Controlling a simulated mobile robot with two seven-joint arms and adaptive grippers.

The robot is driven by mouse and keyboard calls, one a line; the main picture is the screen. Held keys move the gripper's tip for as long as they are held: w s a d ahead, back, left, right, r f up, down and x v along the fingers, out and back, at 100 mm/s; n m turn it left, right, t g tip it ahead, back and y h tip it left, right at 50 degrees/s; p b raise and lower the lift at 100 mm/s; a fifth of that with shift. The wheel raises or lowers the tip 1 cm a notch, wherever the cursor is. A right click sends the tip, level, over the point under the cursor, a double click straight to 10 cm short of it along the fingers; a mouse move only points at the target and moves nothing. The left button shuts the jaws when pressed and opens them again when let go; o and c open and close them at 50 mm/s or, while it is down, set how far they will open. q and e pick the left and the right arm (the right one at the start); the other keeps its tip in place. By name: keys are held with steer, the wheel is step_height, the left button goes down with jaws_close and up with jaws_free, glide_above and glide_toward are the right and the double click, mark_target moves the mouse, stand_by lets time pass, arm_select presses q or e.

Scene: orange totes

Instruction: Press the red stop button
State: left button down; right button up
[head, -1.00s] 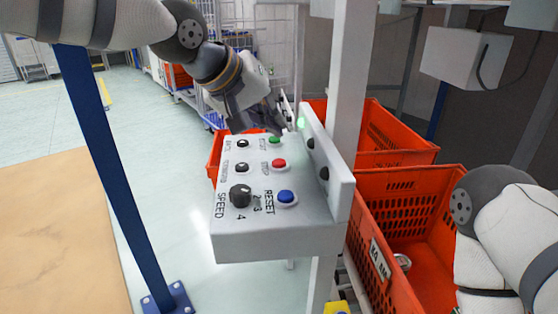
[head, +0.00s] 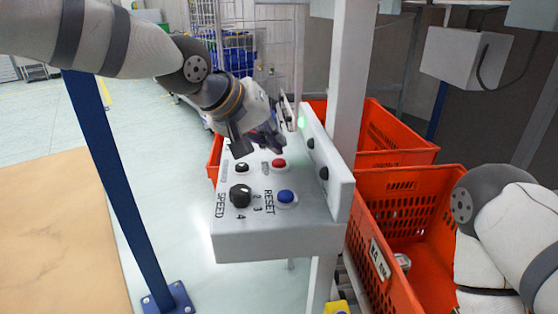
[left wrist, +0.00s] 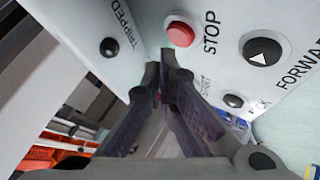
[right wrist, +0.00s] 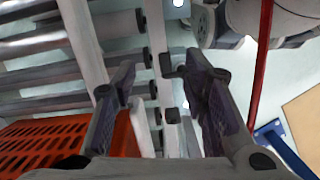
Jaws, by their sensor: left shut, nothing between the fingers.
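The red stop button (head: 279,163) sits on the sloped grey control panel (head: 270,240), and it also shows in the left wrist view (left wrist: 180,32) next to the word STOP. My left gripper (head: 262,146) is shut and empty, just behind the red button over the panel. In the left wrist view its closed fingertips (left wrist: 167,66) point at the panel near the red button; I cannot tell whether they touch the surface. The green start button is hidden behind this gripper in the head view. My right gripper (right wrist: 158,78) is open and empty, away from the panel.
A blue reset button (head: 285,196) and a black speed knob (head: 240,194) sit in front of the red button. A raised side plate (head: 325,165) and a grey post (head: 350,80) stand right of the panel. Orange totes (head: 400,180) are beyond them.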

mark_target(275, 161)
arm_select(q)
steer(key=shift+f, duration=0.1)
stand_by(0.7)
steer(key=shift+f, duration=0.35)
steer(key=shift+f, duration=0.5)
stand_by(0.7)
steer(key=shift+r, duration=0.9)
steer(key=shift+r, duration=2.55)
steer(key=shift+f, duration=0.1)
